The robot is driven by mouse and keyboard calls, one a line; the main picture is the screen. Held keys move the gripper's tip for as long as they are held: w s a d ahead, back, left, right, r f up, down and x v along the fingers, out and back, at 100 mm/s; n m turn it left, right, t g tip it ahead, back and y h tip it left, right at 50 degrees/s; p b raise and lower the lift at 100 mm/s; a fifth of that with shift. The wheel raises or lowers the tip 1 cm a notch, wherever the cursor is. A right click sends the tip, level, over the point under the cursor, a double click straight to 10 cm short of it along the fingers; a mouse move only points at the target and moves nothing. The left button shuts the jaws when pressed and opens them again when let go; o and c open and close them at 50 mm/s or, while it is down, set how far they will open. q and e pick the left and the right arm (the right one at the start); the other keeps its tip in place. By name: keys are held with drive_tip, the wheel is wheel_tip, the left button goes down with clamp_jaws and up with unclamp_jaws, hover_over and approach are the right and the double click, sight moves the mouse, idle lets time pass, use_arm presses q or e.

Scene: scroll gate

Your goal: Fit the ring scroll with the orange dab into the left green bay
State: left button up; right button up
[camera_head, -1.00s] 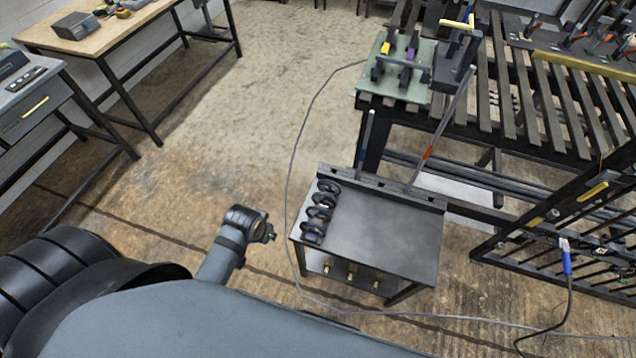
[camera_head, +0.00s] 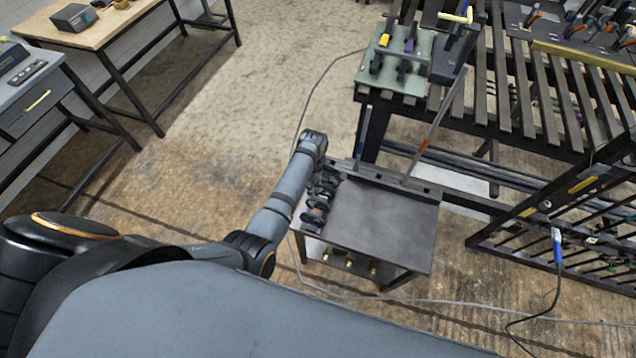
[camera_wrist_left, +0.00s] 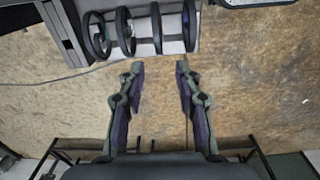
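Several dark ring scrolls (camera_head: 312,222) stand in a row along the left edge of a low dark cart (camera_head: 385,225). They also show as upright rings at the top of the left wrist view (camera_wrist_left: 125,32). I cannot tell which one bears the orange dab. My left gripper (camera_wrist_left: 159,66) is open and empty, its fingertips just short of the rings in its wrist view. In the head view my left forearm and wrist hide the gripper's fingers and some of the cart's edge. A green board (camera_head: 397,75) with dark uprights marked yellow and purple lies on the slatted bench; its bays are too small to tell apart.
The slatted bench (camera_head: 508,100) stands behind the cart. A rod with an orange band (camera_head: 423,147) and a blue-grey rod (camera_head: 363,130) rise at the cart's back edge. A dark rack (camera_head: 570,215) stands at right. A cable runs over the floor. The cart's top is mostly clear.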

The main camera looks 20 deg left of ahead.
sight(318, 200)
use_arm(q)
drive_tip(key=shift+n, duration=0.5)
drive_tip(key=f+b, duration=0.7)
drive_tip(key=d+f+b, duration=0.1)
drive_tip(key=f+b, duration=0.2)
drive_tip(key=shift+w+f, duration=0.3)
drive_tip(key=shift+f, duration=0.1)
drive_tip(key=shift+f+b, duration=0.5)
drive_tip(key=shift+f, duration=0.1)
clamp_jaws()
drive_tip(key=shift+r, duration=0.2)
drive_tip(key=shift+r+p, duration=1.35)
drive_tip(key=shift+p, duration=0.55)
